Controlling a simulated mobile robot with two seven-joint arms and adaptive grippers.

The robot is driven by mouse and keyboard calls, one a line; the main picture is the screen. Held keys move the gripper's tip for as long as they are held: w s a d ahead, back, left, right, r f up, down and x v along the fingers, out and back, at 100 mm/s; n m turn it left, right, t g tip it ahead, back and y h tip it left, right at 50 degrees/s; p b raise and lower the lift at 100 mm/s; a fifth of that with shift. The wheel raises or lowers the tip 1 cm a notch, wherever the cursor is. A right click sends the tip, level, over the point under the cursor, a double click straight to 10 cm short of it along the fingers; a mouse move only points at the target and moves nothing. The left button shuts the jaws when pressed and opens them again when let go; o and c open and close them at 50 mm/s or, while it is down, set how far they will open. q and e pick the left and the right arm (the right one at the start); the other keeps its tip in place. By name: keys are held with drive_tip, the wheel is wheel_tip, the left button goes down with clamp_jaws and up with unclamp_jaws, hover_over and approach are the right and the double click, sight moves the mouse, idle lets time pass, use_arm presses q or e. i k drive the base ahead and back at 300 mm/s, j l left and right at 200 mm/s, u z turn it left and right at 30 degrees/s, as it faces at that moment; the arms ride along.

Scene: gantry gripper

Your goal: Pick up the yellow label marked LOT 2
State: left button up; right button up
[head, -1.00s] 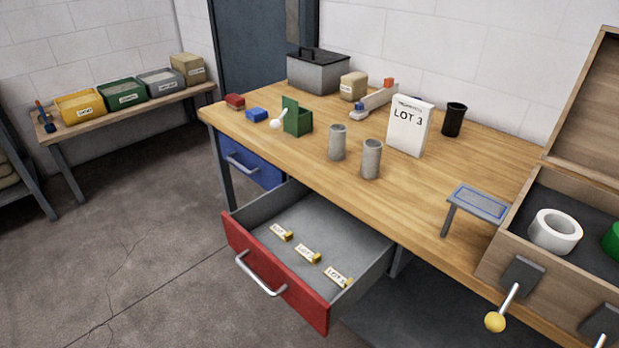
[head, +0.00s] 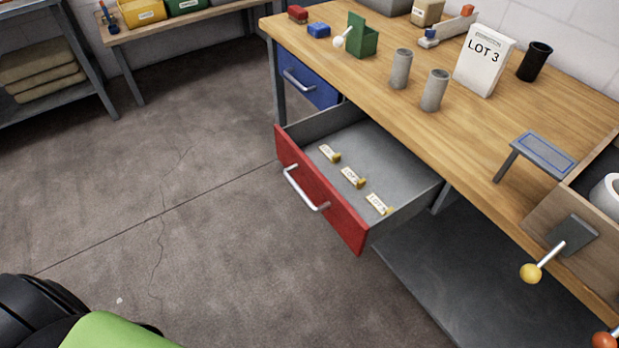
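Three small pale yellow labels with yellow ends lie in a row on the floor of the open red-fronted drawer (head: 320,195). They are the left label (head: 330,153), the middle label (head: 352,177) and the right label (head: 378,204). Each has dark print that seems to begin with LOT. The digits are too small to read surely, so I cannot tell which is LOT 2. Neither of my grippers is in view, and nothing touches the labels.
The drawer is pulled out below the wooden bench (head: 460,130), its top open. The floor left of the drawer is clear.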

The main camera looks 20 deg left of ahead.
sight(355, 180)
drive_tip(key=l+z, duration=0.1)
drive_tip(key=z, duration=0.35)
drive_tip(key=l+z, duration=0.15)
drive_tip(key=z, duration=0.3)
drive_tip(key=i+z, duration=0.1)
drive_tip(key=z, duration=0.3)
drive_tip(key=i+l+z, duration=0.1)
drive_tip(key=z, duration=0.35)
drive_tip(key=u, duration=2.3)
